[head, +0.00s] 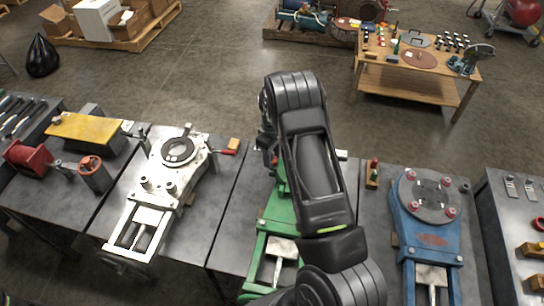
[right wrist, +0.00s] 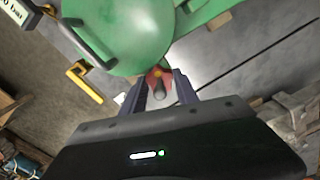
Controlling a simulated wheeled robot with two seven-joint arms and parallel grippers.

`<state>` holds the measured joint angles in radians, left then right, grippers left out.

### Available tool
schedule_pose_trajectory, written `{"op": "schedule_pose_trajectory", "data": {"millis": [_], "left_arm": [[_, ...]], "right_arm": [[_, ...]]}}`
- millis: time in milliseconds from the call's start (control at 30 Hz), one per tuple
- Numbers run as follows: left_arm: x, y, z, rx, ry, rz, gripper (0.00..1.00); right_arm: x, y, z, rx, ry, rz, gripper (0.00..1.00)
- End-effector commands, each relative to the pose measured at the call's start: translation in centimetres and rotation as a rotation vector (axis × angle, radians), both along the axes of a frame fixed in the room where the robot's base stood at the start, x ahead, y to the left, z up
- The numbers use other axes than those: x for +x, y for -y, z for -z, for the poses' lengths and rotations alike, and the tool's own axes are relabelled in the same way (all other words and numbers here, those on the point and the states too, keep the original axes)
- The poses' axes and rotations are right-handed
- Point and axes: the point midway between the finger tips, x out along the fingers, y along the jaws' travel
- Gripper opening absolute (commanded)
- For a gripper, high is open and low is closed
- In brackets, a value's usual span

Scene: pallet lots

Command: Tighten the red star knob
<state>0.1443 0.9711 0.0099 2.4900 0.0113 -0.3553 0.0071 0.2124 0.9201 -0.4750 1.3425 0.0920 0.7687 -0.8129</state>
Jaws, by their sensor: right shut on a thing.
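The red star knob (right wrist: 153,76) shows in the right wrist view, below the rounded green body (right wrist: 125,35) of a machine. My right gripper (right wrist: 159,86) is shut on the knob, with one dark finger on each side of it. In the head view my right arm reaches over the green machine (head: 277,214) and covers much of it. The knob and fingertips cannot be made out clearly there. My left gripper is not in view.
A white machine (head: 160,185) stands left of the green one, and a blue machine (head: 428,232) stands to the right. A small wooden block with red and green pieces (head: 373,174) lies between green and blue. A wooden table (head: 410,85) stands farther back on open floor.

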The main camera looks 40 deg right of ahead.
Motion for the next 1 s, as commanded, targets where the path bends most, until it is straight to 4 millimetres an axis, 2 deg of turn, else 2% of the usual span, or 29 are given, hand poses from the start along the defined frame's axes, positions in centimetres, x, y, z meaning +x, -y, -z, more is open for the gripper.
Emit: {"op": "schedule_pose_trajectory", "data": {"millis": [233,467,1000], "left_arm": [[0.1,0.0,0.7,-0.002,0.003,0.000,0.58],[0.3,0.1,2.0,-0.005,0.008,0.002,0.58],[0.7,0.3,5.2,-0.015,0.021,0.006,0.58]], "right_arm": [[0.0,0.0,0.2,-0.001,0.001,0.051,0.00],[0.1,0.0,0.3,0.000,0.002,0.177,0.00],[0.0,0.0,0.2,-0.001,0.002,0.664,0.00]]}}
